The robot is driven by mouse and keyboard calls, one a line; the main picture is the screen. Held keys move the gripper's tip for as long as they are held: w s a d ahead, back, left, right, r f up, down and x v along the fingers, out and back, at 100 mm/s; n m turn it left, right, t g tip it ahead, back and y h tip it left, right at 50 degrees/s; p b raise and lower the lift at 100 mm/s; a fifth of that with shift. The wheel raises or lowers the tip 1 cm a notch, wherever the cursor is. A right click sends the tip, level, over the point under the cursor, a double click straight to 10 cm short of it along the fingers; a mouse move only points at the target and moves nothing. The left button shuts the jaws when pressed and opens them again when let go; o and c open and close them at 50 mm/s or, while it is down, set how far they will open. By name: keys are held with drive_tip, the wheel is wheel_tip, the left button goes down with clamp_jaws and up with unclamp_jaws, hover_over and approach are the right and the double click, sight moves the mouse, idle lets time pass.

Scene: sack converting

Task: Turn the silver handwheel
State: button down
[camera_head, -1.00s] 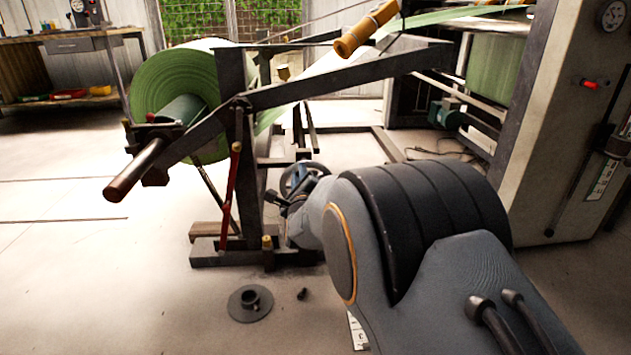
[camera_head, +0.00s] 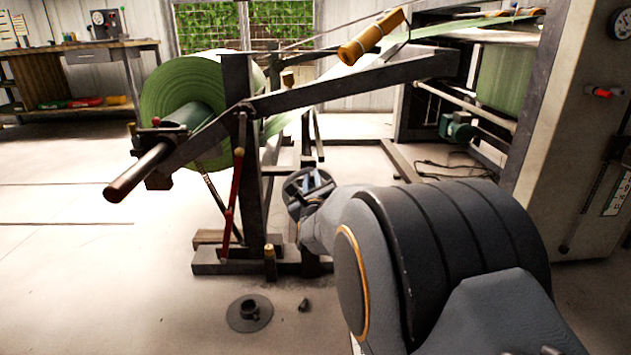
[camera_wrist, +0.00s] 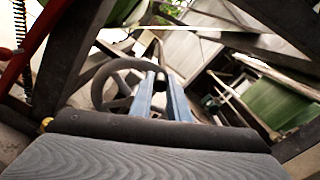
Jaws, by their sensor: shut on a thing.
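The handwheel (camera_head: 293,190) looks dark grey. It is on the near side of the unwind stand, low beside the dark upright, partly hidden by my wrist. In the wrist view its curved rim (camera_wrist: 97,88) and spokes show just ahead of my gripper (camera_wrist: 161,80). The two blue fingers reach into the wheel at its right side and are shut on it, with a narrow gap between them. Exactly which part of the wheel lies between the fingertips is hard to see.
The stand carries a green roll (camera_head: 170,95) and a long diagonal arm. A red lever (camera_head: 232,195) stands left of the wheel. A flanged disc (camera_head: 249,314) and a small dark part (camera_head: 303,305) lie on the floor. A machine cabinet (camera_head: 565,130) stands right. Floor at left is clear.

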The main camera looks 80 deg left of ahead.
drive_tip(key=shift+r, duration=0.1)
drive_tip(key=c, duration=1.7)
unclamp_jaws()
drive_tip(key=shift+s+d+p, duration=0.2)
drive_tip(key=shift+d+p, duration=0.35)
drive_tip(key=shift+d, duration=0.75)
drive_tip(key=shift+s+d+p, duration=0.2)
drive_tip(key=shift+d+p, duration=0.3)
drive_tip(key=shift+d, duration=0.75)
drive_tip(key=shift+s+d+p, duration=0.2)
drive_tip(key=shift+d+p, duration=0.35)
drive_tip(key=shift+d, duration=0.75)
